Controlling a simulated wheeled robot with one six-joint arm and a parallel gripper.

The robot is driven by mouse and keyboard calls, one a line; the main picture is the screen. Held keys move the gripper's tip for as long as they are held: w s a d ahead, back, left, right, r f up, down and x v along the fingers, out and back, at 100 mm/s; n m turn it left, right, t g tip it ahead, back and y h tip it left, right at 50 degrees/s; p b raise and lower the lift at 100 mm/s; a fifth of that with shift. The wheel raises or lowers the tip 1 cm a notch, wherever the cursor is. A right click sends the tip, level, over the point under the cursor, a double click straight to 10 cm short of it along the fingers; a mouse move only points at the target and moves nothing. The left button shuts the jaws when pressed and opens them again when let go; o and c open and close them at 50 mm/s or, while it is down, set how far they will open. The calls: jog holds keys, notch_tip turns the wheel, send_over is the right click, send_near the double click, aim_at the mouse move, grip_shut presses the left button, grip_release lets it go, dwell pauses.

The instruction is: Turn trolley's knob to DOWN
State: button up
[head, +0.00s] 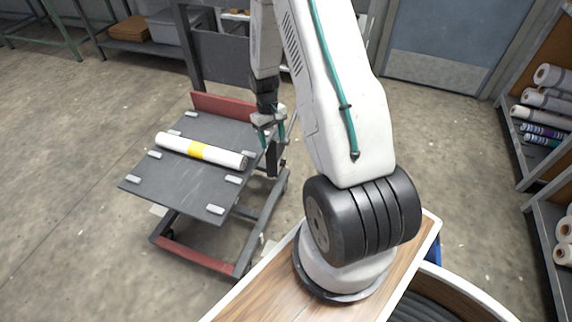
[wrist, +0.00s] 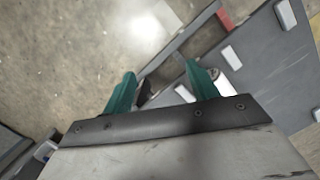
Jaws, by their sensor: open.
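My gripper (head: 272,134) points down at the trolley's right edge. In the wrist view its two teal fingers (wrist: 160,78) are apart, with nothing held. A dark upright piece (head: 271,158) shows just below the fingers, and a small dark part (wrist: 143,92) shows between them. I cannot make out the knob or its marking.
Shelves with rolls (head: 540,125) stand at the right, and a blue-grey door (head: 437,45) is behind. Concrete floor (head: 70,180) is clear at the left.

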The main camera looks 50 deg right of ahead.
jog(key=d+f+n+t, duration=0.1)
jog(key=d+f, duration=0.2)
jog(key=f, duration=0.6)
jog(key=d+f, duration=0.3)
jog(key=f, duration=0.5)
jog(key=n+t+h, duration=0.5)
jog(key=n+t, duration=0.2)
jog(key=t, duration=0.1)
send_near(285, 163)
jog(key=f, duration=0.1)
jog(key=x, duration=0.7)
jog(key=shift+w+d+f, duration=0.2)
jog(key=shift+w+d, duration=0.05)
jog(key=shift+w, duration=0.1)
jog(key=c, duration=1)
